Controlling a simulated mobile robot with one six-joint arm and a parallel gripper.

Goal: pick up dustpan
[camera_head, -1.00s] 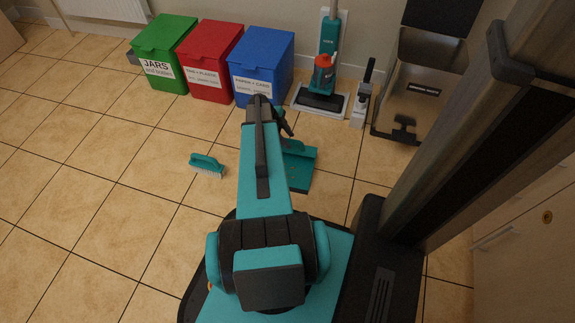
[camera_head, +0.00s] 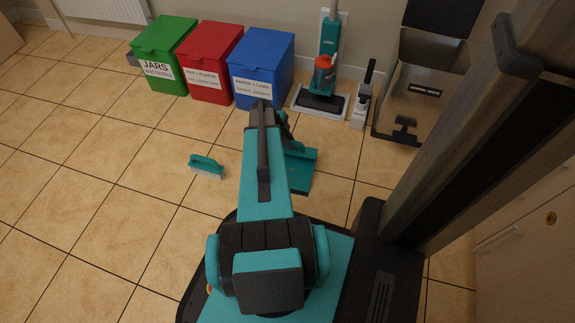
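The teal dustpan (camera_head: 301,172) lies on the tiled floor, just right of my arm. My arm covers its left part. My gripper (camera_head: 284,127) is at the far end of the arm, close to the dustpan's back edge in the picture. The arm's links hide most of it, so its fingers cannot be made out. I cannot tell whether it touches the dustpan.
A teal brush (camera_head: 206,166) lies on the floor to the left. Green (camera_head: 163,55), red (camera_head: 210,62) and blue (camera_head: 262,68) bins stand along the wall. An upright floor cleaner (camera_head: 325,72) and a pedal bin (camera_head: 410,95) stand at the right. Floor at left is clear.

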